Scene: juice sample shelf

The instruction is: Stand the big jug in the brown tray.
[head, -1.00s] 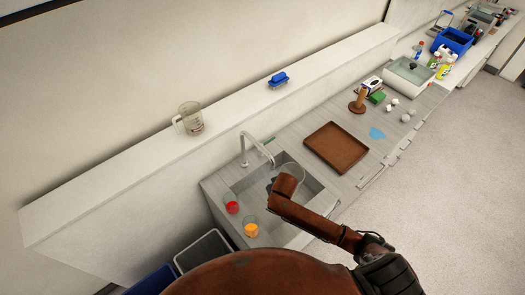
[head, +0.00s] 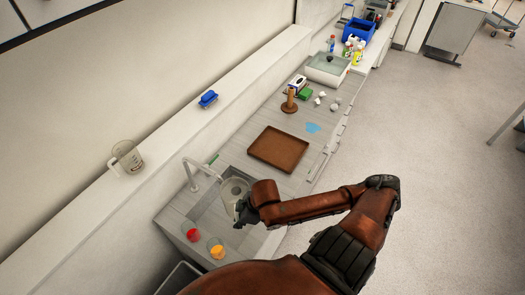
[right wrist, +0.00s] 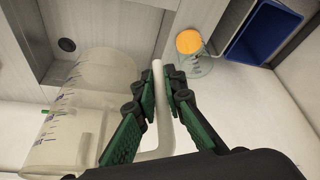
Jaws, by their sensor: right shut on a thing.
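The big jug (head: 235,187) is clear, with blue scale marks, and is at the tray-side end of the sink. Its body also shows in the right wrist view (right wrist: 88,112). My right gripper (head: 242,211) is shut on its pale handle (right wrist: 160,100), with a green-padded finger on each side. I cannot tell whether the jug touches the sink floor. The brown tray (head: 278,149) lies empty on the counter beyond the sink. My left gripper is not in view.
The sink tap (head: 196,170) stands close to the jug. Red (head: 192,235) and orange (head: 217,251) beakers are at the near side of the sink. Another clear jug (head: 127,157) and a blue item (head: 208,98) are on the ledge. A wooden stand (head: 290,102) is behind the tray.

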